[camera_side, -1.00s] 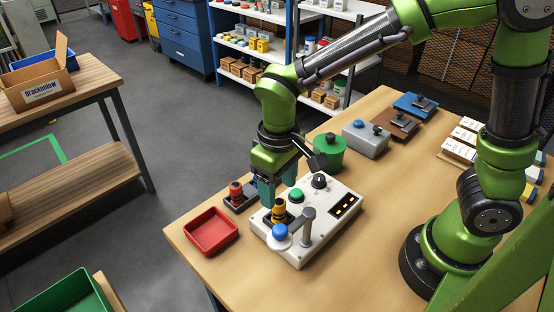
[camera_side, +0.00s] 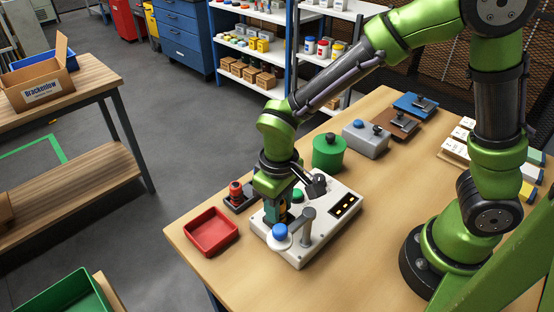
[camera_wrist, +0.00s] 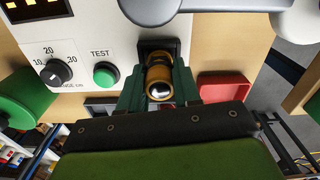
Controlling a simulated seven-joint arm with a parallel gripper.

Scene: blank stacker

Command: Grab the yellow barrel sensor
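The yellow barrel sensor (camera_wrist: 158,72) is a short amber cylinder with a shiny lens end, seated in a dark mount on the white control box (camera_side: 322,226). In the side view my gripper (camera_side: 276,210) is down at the mount and hides most of the sensor. In the wrist view the sensor lies between the two green fingers of my gripper (camera_wrist: 159,92), and both fingers look close against its sides. My gripper appears shut on it.
A blue-topped post (camera_side: 280,231) and a grey lever (camera_side: 307,222) stand close in front of my gripper. The box has a green test button (camera_wrist: 105,75) and a black dial (camera_wrist: 56,72). A red tray (camera_side: 211,232) and a red-button unit (camera_side: 238,194) lie to the left.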

